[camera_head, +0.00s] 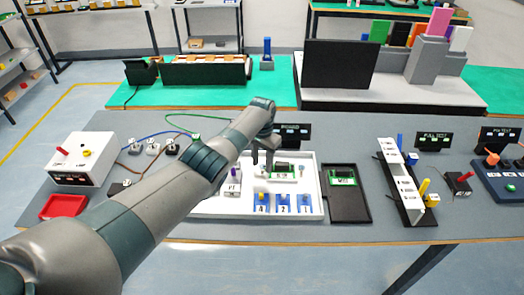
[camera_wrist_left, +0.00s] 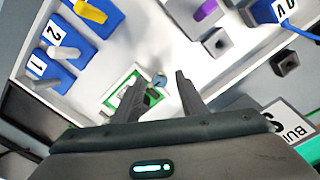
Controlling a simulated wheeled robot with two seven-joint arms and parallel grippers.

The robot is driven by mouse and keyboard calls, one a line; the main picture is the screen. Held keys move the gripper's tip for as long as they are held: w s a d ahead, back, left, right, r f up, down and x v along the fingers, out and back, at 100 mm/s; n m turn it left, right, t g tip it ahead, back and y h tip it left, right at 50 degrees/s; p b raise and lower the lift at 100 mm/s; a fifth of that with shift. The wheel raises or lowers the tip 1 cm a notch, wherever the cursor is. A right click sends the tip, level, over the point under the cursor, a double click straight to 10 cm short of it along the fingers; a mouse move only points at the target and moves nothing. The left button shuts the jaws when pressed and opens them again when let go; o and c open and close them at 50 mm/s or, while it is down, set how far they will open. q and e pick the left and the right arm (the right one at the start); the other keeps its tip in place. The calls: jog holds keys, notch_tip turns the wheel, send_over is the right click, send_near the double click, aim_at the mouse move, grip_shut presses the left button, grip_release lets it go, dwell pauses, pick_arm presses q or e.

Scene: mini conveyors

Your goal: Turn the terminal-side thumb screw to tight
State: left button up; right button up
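My left gripper (camera_head: 262,162) is over the white tray (camera_head: 319,205), at the left side of a small green board (camera_head: 283,172) with a dark part. In the left wrist view the gripper (camera_wrist_left: 160,79) is open, its two fingers apart. A small round grey-blue screw head (camera_wrist_left: 159,81) shows between the fingertips, beside the green board (camera_wrist_left: 123,91). The fingers do not visibly touch it. I cannot read its tight or loose marking. A grey knob (camera_head: 302,169) stands right of the board in the head view. My right gripper is not in view.
Blue numbered blocks (camera_head: 284,204) line the tray's front. A black tray (camera_head: 348,212) with another green board lies to the right. A white box (camera_head: 81,160) and a red bin (camera_head: 63,207) stand left. A white stand (camera_head: 399,180) is farther right.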

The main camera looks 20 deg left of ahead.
aim_at(262, 166)
pick_arm(q)
jog(key=shift+r, duration=0.4)
notch_tip(262, 166, up, 17)
jog(key=b, duration=0.3)
jog(key=shift+f, duration=0.2)
jog(key=shift+r, duration=0.1)
